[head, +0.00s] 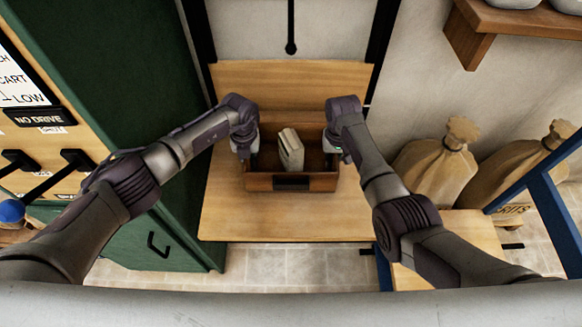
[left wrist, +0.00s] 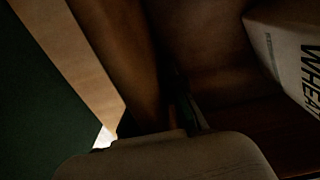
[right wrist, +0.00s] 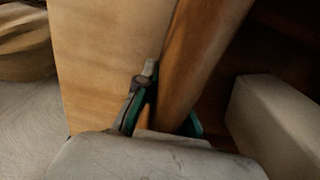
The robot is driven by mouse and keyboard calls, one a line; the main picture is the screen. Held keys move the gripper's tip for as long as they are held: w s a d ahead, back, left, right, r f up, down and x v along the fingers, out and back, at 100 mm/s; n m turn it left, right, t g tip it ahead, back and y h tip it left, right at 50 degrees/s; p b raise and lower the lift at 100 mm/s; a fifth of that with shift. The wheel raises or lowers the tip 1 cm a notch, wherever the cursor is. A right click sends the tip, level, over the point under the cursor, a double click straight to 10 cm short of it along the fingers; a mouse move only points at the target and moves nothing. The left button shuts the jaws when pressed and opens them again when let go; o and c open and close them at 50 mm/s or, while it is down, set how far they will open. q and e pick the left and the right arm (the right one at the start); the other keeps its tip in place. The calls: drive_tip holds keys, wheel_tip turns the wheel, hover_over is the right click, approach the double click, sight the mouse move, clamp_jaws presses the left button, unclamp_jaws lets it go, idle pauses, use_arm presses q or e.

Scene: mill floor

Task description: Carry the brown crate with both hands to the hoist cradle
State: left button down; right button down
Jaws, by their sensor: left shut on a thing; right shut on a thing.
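The brown crate (head: 262,183) is in the middle of the head view, over a light wooden platform (head: 285,222). A pale packet (head: 291,150) stands tilted inside it; in the left wrist view, this packet (left wrist: 292,62) shows large black lettering. My left gripper (head: 245,152) is shut on the crate's left wall (left wrist: 125,45). My right gripper (head: 334,152) is shut on its right wall; green-edged fingers straddle this wall (right wrist: 208,60) in the right wrist view. The crate looks level. I cannot tell whether its bottom touches the platform. The platform, with dark uprights behind, may be the hoist cradle.
A green cabinet (head: 120,75) stands close on the left. Tied sacks (head: 437,165) and a blue frame (head: 550,215) are on the right. A wooden shelf (head: 520,22) juts out at the upper right. A black rod (head: 291,30) hangs behind the platform.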

use_arm(q)
drive_tip(key=shift+f, duration=0.4)
use_arm(e)
drive_tip(key=shift+f, duration=0.4)
use_arm(q)
drive_tip(key=c, duration=1.3)
unclamp_jaws()
drive_tip(key=shift+r, duration=0.2)
use_arm(e)
drive_tip(key=c, duration=1.3)
unclamp_jaws()
drive_tip(key=shift+r, duration=0.2)
use_arm(q)
drive_tip(key=shift+o, duration=0.2)
use_arm(e)
drive_tip(key=shift+o, duration=0.2)
use_arm(q)
wheel_tip(320, 180, up, 12)
drive_tip(key=shift+f, duration=0.15)
use_arm(e)
drive_tip(key=shift+r, duration=0.15)
wheel_tip(320, 180, up, 12)
drive_tip(key=shift+f, duration=0.2)
use_arm(q)
drive_tip(key=shift+s, duration=0.15)
use_arm(e)
drive_tip(key=shift+s+f, duration=0.1)
drive_tip(key=shift+s, duration=0.05)
